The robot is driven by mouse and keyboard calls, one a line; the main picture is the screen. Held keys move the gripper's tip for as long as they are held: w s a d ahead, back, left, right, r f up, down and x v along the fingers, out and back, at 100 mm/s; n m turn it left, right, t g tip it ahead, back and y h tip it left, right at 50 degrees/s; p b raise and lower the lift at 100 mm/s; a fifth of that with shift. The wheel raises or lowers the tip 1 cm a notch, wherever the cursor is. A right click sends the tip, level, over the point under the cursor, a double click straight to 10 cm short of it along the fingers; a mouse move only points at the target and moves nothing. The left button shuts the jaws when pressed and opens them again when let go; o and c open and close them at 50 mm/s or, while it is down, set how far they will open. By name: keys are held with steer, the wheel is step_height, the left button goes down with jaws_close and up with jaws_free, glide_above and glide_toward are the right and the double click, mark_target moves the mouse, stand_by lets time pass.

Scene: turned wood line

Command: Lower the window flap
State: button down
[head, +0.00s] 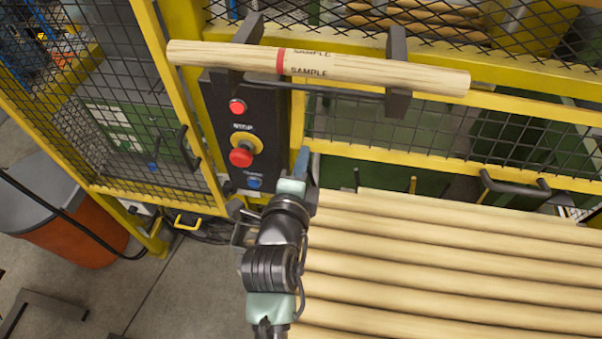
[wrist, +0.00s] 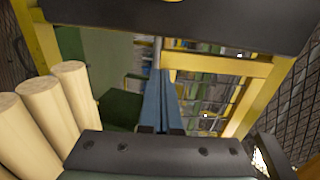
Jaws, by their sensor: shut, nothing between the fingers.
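The window flap looks to be the yellow-framed black mesh panel (head: 400,128) in the fence in the head view. A black bar handle (head: 515,187) sits on its lower yellow rail at the right. My gripper (head: 303,160) is at the panel's lower left corner, beside the control box and well left of the handle. In the wrist view my gripper (wrist: 165,98) shows two blue fingers side by side, shut with nothing between them. They point toward a yellow frame (wrist: 255,95); I cannot tell whether they touch it.
A black control box (head: 240,130) with red and blue buttons stands just left of my gripper. A sample pole (head: 380,73) lies across black brackets above. Several wooden poles (head: 430,260) lie at lower right. An orange bin (head: 75,235) stands on the floor at left.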

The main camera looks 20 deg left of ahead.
steer(key=b+x, duration=0.4)
steer(key=shift+f, duration=0.25)
steer(key=shift+s+r, duration=0.1)
steer(key=shift+r, duration=0.1)
steer(key=shift+d, duration=0.1)
